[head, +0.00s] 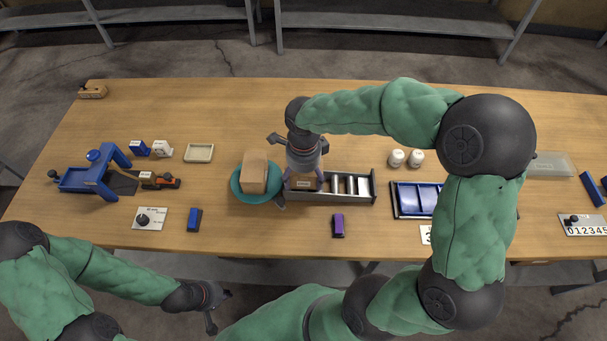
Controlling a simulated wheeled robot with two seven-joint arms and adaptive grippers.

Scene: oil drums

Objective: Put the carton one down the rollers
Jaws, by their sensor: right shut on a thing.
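My right gripper points down and is shut on this carton; the palm and wrist hide part of the grip. Several silver rollers (351,185) show bare to the right of the carton. A larger brown box (254,172) stands on a teal round dish (240,188) just left of the tray. My left gripper (222,309) is open and empty, off the table's front edge.
A purple block (338,226) lies in front of the tray. Two white jars (406,158) and a blue tray (405,200) are to the right. A blue press (96,174) and several small items are at the left. The table's back strip is mostly clear.

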